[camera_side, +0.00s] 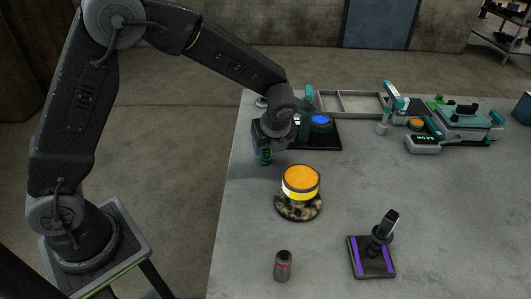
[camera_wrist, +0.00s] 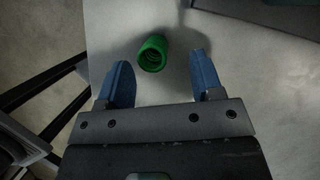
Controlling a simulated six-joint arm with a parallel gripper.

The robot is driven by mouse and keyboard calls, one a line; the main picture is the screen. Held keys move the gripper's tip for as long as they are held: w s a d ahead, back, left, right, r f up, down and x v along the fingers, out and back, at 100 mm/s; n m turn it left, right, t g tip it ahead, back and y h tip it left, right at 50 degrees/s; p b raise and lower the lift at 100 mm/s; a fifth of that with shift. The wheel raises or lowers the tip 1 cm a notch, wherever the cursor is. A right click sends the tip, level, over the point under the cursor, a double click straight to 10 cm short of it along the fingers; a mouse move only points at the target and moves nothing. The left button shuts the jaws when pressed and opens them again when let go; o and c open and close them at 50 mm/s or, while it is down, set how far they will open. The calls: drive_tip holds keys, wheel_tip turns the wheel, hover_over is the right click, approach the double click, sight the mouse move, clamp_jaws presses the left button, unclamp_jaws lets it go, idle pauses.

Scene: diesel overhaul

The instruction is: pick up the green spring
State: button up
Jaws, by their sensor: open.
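The green spring (camera_wrist: 153,53) stands on the grey table near its left edge. In the wrist view it lies ahead of and between the two blue fingers of my gripper (camera_wrist: 161,75), with a gap on each side. In the side view the spring (camera_side: 265,156) shows under my gripper (camera_side: 266,145), which is low over the table. The gripper is open and empty. The body of the gripper hides part of the spring in the side view.
An orange-topped round part (camera_side: 300,180) sits on a mottled disc in front. A small dark cylinder (camera_side: 283,266) and a purple-striped stand (camera_side: 371,255) are nearer the front. A black mat (camera_side: 325,140) with a blue-topped part lies behind right. The table's right middle is clear.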

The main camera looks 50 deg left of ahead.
sight(265, 151)
drive_tip(key=x, duration=0.4)
drive_tip(key=shift+s+a+r, duration=0.15)
drive_tip(key=shift+s+a, duration=0.1)
drive_tip(key=shift+a, duration=0.1)
drive_tip(key=shift+w+a+f, duration=0.15)
drive_tip(key=shift+f, duration=0.3)
drive_tip(key=shift+c, duration=0.3)
drive_tip(key=c, duration=0.9)
